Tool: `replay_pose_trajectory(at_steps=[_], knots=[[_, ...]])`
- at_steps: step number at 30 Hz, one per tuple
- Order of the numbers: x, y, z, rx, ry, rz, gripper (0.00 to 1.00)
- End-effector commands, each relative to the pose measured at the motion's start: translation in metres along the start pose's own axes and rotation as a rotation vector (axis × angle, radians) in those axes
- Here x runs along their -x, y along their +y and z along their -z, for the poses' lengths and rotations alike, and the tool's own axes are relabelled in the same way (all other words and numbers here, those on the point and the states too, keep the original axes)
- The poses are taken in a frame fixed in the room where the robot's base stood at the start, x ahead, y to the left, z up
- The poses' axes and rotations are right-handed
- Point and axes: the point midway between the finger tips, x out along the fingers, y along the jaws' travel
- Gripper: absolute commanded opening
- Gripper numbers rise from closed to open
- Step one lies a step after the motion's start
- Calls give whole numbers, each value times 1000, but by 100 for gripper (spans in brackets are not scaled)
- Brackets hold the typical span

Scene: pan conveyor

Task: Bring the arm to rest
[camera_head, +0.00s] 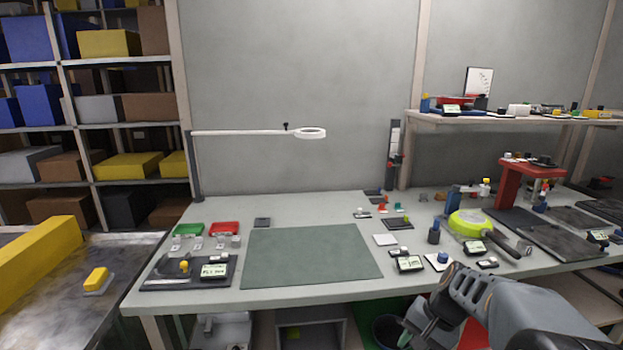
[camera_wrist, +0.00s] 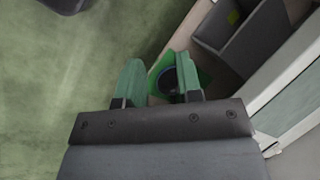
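My arm reaches in from the lower right of the head view. It is bent, with its wrist in front of the workbench's front edge. My gripper (camera_head: 418,332) points downward below the bench top, partly cut by the frame's lower edge. In the wrist view my gripper (camera_wrist: 158,72) shows two green fingers standing apart with nothing held between them. A dark round bin (camera_wrist: 168,80) on the floor shows beyond the gap, partly covered by the right finger.
The workbench (camera_head: 330,292) carries a green mat (camera_head: 310,255), a yellow-green pan (camera_head: 469,223) and many small parts. A dark bin (camera_head: 386,330) stands under it beside my gripper. Shelves (camera_head: 120,124) and a metal table (camera_head: 120,300) stand left. Green floor (camera_wrist: 60,90) is clear below.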

Motion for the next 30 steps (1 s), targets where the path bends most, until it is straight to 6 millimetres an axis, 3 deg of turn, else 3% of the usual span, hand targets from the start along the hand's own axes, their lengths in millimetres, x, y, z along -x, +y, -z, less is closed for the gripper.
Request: replay_pose_trajectory(at_steps=[1, 3, 9, 12, 18, 30], knots=[[44, -19, -27, 85, 45, -41, 33], [71, -30, -52, 191, 105, -94, 33], [130, -48, -107, 448, 255, -202, 33], [149, -52, -124, 540, 312, -235, 33], [168, -54, -140, 645, 381, -268, 33], [169, -54, -142, 657, 387, -272, 33]])
